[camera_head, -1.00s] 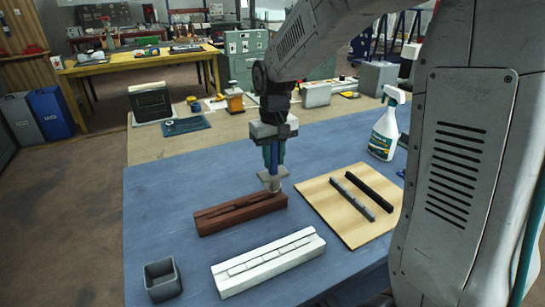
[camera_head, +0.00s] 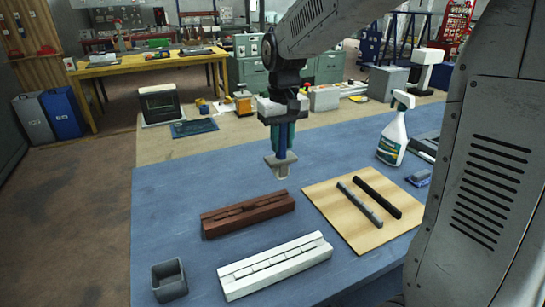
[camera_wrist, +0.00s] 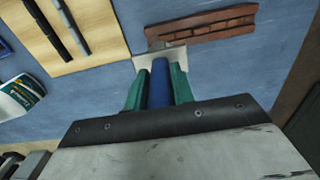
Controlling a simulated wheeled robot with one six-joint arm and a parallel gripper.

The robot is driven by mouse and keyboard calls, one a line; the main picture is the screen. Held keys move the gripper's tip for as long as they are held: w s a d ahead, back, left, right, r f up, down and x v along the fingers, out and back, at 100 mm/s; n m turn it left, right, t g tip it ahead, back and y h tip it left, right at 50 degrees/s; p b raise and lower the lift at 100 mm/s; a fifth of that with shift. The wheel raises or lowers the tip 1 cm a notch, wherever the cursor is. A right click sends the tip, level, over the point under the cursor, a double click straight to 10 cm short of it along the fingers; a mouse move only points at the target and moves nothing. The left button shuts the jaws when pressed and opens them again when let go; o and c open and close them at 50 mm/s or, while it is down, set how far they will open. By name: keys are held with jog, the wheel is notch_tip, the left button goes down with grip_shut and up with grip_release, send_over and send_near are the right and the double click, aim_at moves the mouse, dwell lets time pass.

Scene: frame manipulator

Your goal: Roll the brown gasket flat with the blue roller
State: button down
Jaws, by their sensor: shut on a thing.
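My gripper (camera_head: 281,148) is shut on the blue roller (camera_head: 283,138), held upright with its pale, flat-looking head down. In the wrist view the roller's blue handle (camera_wrist: 161,84) sits between green fingers. The head is in the air, just beyond the right end of a long brown frame (camera_head: 222,227), apart from it. The brown gasket (camera_head: 248,209) appears as a segmented brown strip along the frame's top groove. It also shows in the wrist view (camera_wrist: 205,28), its near left end close to the roller head. How flat it lies I cannot tell.
A white frame (camera_head: 275,279) with a white strip lies in front. A wooden board (camera_head: 335,220) with a grey bar and a black bar lies right. A grey square cup (camera_head: 169,280) stands front left; a spray bottle (camera_head: 393,137) stands back right.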

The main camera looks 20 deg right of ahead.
aim_at(282, 158)
jog(key=shift+f, duration=2.4)
jog(key=shift+f, duration=0.6)
jog(key=shift+a, duration=0.1)
jog(key=a, duration=0.6)
jog(key=shift+a, duration=0.25)
dwell(0.4)
jog(key=shift+a, duration=1.45)
jog(key=shift+f, duration=0.65)
jog(key=shift+a, duration=0.15)
